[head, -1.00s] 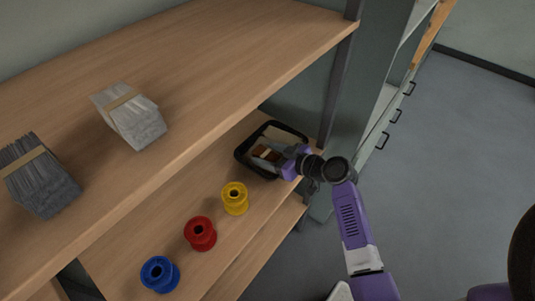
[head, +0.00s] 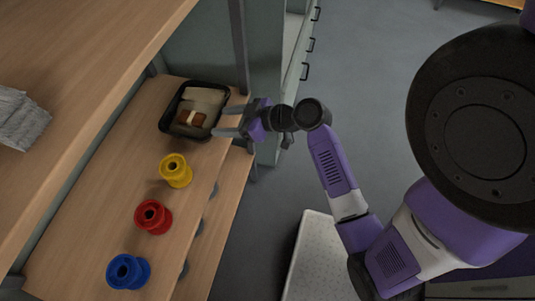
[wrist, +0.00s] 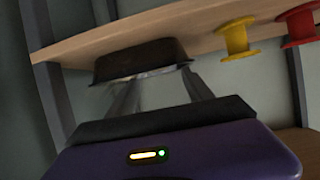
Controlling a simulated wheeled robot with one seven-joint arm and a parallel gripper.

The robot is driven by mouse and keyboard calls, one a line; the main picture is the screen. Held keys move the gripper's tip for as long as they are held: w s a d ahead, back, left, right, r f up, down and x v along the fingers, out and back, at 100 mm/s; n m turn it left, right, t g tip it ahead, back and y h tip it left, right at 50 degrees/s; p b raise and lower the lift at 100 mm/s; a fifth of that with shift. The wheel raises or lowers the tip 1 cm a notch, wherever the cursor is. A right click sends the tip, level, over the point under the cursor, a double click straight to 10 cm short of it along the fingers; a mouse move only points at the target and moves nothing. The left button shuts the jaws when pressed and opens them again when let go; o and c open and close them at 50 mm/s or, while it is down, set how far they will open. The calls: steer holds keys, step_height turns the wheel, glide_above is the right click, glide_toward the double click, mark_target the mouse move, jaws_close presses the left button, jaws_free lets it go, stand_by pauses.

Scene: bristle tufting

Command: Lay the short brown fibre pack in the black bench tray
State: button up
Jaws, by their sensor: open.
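The short brown fibre pack (head: 185,118), with a pale band around it, lies inside the black bench tray (head: 164,122) on the wooden bench. The tray also shows in the wrist view (wrist: 140,57), where its wall hides what is in it. My gripper (head: 214,122) is open and empty at the tray's right side, its fingers pointing left toward the pack. The fingers look apart from the pack. In the wrist view the two fingers (wrist: 160,92) stand spread with nothing between them, in front of the tray.
A yellow spool (head: 175,170), a red spool (head: 152,217) and a blue spool (head: 128,271) stand in a row on the bench. A grey fibre bundle (head: 20,118) lies on the upper shelf (head: 90,60). Open floor (head: 380,60) lies to the right.

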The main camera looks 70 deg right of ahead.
steer(key=s+a+f+m+g+h, duration=0.1)
steer(key=s+a+f, duration=0.1)
steer(key=s+a, duration=0.35)
steer(key=s+a+f+m+g+h, duration=0.1)
steer(key=s+a+f, duration=0.25)
steer(key=a, duration=0.35)
steer(key=s+a+r+n+t+y, duration=0.1)
steer(key=s+a+r+t, duration=0.1)
steer(key=s+a+r, duration=0.2)
steer(key=s+a+r+n+t, duration=0.1)
steer(key=s+a+r, duration=0.4)
steer(key=r, duration=0.5)
steer(key=shift+s+r+t+y, duration=0.2)
steer(key=shift+s+t+y, duration=0.2)
steer(key=shift+s, duration=0.65)
